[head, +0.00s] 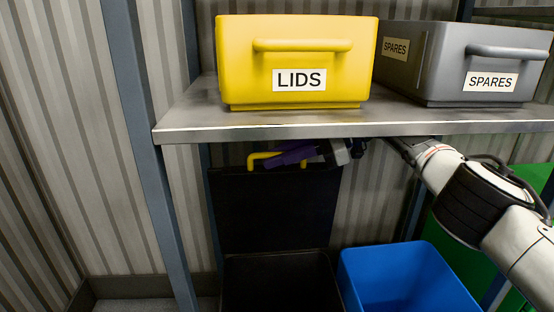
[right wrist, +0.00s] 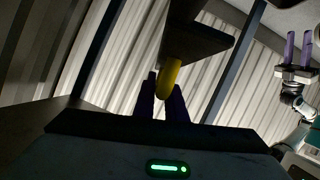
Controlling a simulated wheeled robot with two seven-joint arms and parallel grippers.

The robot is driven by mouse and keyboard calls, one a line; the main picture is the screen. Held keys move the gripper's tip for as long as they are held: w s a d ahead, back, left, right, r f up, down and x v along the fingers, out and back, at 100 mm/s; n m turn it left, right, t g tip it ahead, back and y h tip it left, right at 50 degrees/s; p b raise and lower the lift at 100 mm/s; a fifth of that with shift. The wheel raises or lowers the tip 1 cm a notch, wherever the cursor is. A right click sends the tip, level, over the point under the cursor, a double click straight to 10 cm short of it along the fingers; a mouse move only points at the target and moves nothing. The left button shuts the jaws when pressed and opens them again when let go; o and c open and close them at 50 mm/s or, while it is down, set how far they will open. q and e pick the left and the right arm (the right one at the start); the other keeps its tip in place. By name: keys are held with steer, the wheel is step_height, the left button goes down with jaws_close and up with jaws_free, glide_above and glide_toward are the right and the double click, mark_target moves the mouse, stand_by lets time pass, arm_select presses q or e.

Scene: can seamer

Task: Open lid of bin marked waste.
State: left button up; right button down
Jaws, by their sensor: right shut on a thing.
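A black bin (head: 283,255) stands under the shelf in the head view. Its black lid (head: 275,208) stands upright at the back, and the bin's mouth shows open in front of it. No waste marking is visible on it. A yellow handle (head: 258,158) sits at the lid's top edge. My right gripper (head: 282,158), with purple fingers, is shut on this handle just below the shelf. In the right wrist view the yellow handle (right wrist: 168,78) lies between the fingers. My left gripper (right wrist: 298,47) shows at the right of that view, its fingers apart and empty.
A metal shelf (head: 330,127) runs close above my right gripper. It carries a yellow LIDS box (head: 297,95) and a grey SPARES box (head: 455,68). A blue bin (head: 405,275) stands right of the black one. A blue-grey post (head: 150,150) rises at the left.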

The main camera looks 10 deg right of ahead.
arm_select(q)
steer(key=shift+w, duration=0.3)
arm_select(e)
steer(key=shift+w+r, duration=0.15)
steer(key=shift+w, duration=0.1)
steer(key=shift+r, duration=0.1)
steer(key=c, duration=2.1)
jaws_free()
steer(key=shift+d, duration=0.1)
